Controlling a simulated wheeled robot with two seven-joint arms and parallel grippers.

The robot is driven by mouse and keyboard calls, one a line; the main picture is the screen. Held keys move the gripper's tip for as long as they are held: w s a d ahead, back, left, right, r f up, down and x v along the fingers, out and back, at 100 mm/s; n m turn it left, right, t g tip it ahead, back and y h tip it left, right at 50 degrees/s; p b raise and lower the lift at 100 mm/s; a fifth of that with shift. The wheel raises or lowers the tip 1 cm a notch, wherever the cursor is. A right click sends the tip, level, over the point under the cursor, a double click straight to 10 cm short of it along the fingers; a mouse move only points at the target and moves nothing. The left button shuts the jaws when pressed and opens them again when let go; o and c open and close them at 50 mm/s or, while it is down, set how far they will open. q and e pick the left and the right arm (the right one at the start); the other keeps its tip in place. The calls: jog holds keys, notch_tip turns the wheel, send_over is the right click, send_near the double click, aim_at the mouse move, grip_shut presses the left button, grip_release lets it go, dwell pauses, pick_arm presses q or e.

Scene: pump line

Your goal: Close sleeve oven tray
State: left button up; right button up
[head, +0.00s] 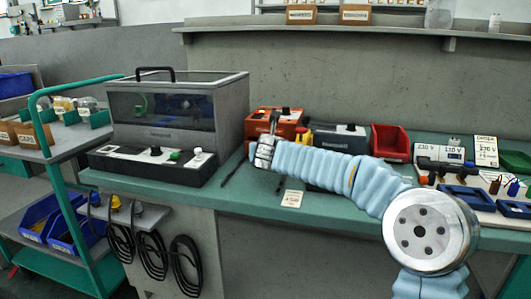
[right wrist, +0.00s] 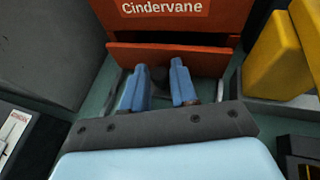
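The sleeve oven (head: 262,120) is an orange box labelled "Cindervane" on the green bench; its lower front fills the top of the right wrist view (right wrist: 225,12). Its tray shows there as an orange front panel (right wrist: 205,62) with a dark knob (right wrist: 158,74). A dark gap runs above the panel; how far the tray stands out is hard to tell. My right gripper (right wrist: 159,70) is at the panel, its two blue fingers apart, one on each side of the knob. Contact is unclear. In the head view, my right gripper (head: 273,126) partly covers the oven. My left gripper is not in view.
A glass-fronted chamber (head: 165,105) with a control box (head: 150,165) stands left of the oven. A dark device (head: 340,137) and a red bin (head: 391,142) stand right. A yellow object (right wrist: 285,55) is close beside my right gripper. A label card (head: 292,198) lies near the bench edge.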

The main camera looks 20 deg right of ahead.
jog(key=shift+f, duration=0.1)
jog(key=v, duration=1.4)
jog(key=shift+b, duration=0.3)
